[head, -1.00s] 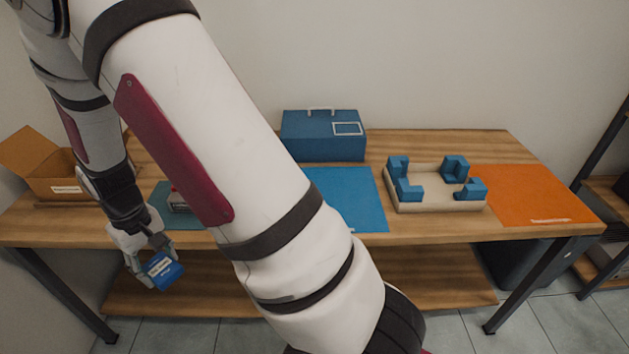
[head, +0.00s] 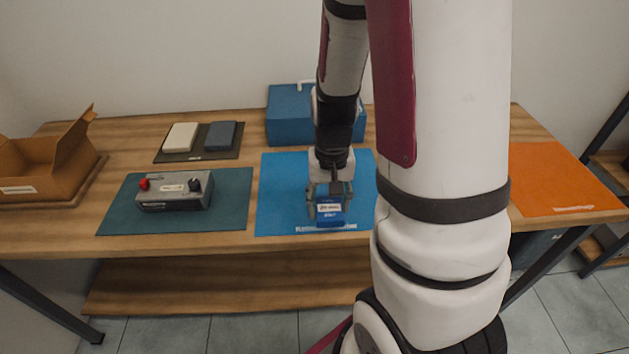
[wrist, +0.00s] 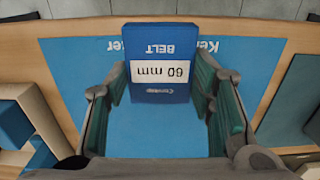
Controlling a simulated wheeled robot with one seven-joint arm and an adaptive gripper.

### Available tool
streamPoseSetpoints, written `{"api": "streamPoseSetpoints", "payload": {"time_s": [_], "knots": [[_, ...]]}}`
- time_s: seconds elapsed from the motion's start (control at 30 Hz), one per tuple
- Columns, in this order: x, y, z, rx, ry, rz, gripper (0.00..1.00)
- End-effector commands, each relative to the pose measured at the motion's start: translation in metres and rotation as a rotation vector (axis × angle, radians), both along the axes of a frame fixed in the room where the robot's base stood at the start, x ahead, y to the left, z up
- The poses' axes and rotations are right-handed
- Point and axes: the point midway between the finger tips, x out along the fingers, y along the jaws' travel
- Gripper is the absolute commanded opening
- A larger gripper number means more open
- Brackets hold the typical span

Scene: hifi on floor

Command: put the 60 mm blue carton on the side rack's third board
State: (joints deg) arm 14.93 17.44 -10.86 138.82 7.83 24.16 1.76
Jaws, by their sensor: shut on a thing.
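The blue carton (wrist: 160,75), with a white label reading 60 mm, is held between the fingers of my gripper (wrist: 163,95) in the wrist view. In the head view, my gripper (head: 329,188) is over the blue mat, shut on the carton (head: 330,212). The carton's height above the mat is hard to judge. At the right edge of the head view, part of a dark-framed rack with wooden boards (head: 612,165) shows. Most of it is out of the frame, so its third board cannot be made out.
The table bears a blue mat (head: 280,200), a grey control box (head: 174,192) on a green mat, a blue case (head: 288,120), an open cardboard box (head: 40,170) and an orange mat (head: 555,180). My arm hides the table's right middle.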

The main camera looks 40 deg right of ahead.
Motion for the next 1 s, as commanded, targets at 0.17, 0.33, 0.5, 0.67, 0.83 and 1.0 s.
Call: {"api": "streamPoseSetpoints", "payload": {"time_s": [0.17,0.33,0.5,0.67,0.83,1.0], "knots": [[0.044,-0.016,-0.005,-0.001,0.0,0.001,0.3],[0.082,-0.029,-0.009,-0.001,0.0,0.002,0.3],[0.11,-0.039,-0.011,-0.001,0.001,0.003,0.3],[0.119,-0.042,-0.013,0.0,0.001,0.003,0.3],[0.119,-0.042,-0.029,0.001,0.003,0.002,0.3],[0.119,-0.042,-0.047,0.001,0.002,0.002,0.3]]}}
